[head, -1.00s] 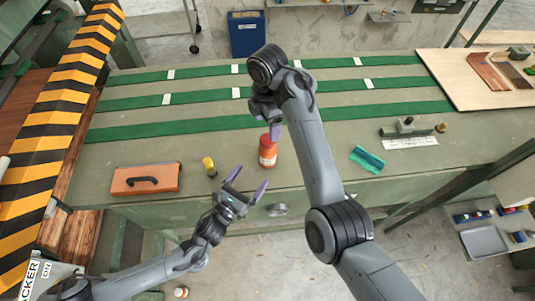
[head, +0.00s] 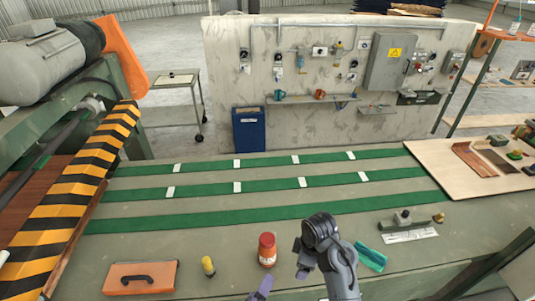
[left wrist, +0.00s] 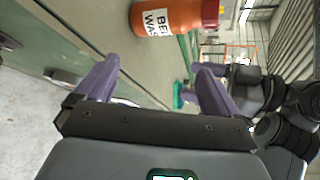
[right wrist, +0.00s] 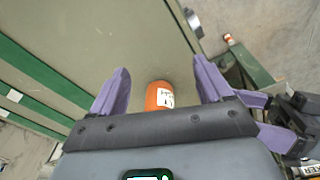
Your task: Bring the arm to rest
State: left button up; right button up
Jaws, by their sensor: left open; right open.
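My left gripper (head: 256,292) shows only by its purple fingertips at the bottom edge of the head view. In the left wrist view (left wrist: 158,75) its fingers are apart with nothing between them. My right gripper (head: 301,262) is right of the orange bottle with a red cap (head: 267,250), partly hidden by its wrist. In the right wrist view (right wrist: 161,72) its fingers are spread and empty. The bottle stands upright on the green table. It also shows in the left wrist view (left wrist: 165,17) and, between the finger outlines, in the right wrist view (right wrist: 158,97).
An orange block with a black handle (head: 141,278) and a yellow-capped item (head: 208,267) lie left of the bottle. A teal piece (head: 371,258) and a metal tool (head: 408,226) lie right. A striped guard (head: 70,200) borders the left. The table behind the bottle is clear.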

jog(key=s+d+f+m+t+p, duration=0.1)
jog(key=s+d+m+p, duration=0.1)
jog(key=s+d+m, duration=0.35)
jog(key=s+d+f+m+p, duration=0.1)
jog(key=s+d+m+p, duration=0.15)
jog(key=s, duration=0.65)
pick_arm(q)
jog(key=s+a+r+n+g+y+p, duration=0.1)
jog(key=s+a+r+n+g, duration=0.3)
jog(key=s+a+n, duration=0.5)
jog(key=s+a+r+n+g+y+p, duration=0.1)
jog(key=s+a+r+n+g+y, duration=0.3)
jog(key=s+a+n, duration=0.6)
jog(key=s+n+g, duration=0.1)
jog(key=n, duration=0.4)
jog(key=shift+s+a+r+n, duration=0.2)
jog(key=shift+s+r+n, duration=0.05)
jog(key=shift+s+n, duration=0.15)
pick_arm(e)
jog(key=s+d+r+m+t, duration=0.1)
jog(key=s+d+r+m, duration=0.2)
jog(key=s+r, duration=0.5)
jog(key=s+m, duration=0.1)
jog(key=s, duration=0.5)
jog(key=shift+s+m+t+h, duration=0.25)
jog(key=shift+m+t+h, duration=0.05)
jog(key=shift+t+h, duration=0.1)
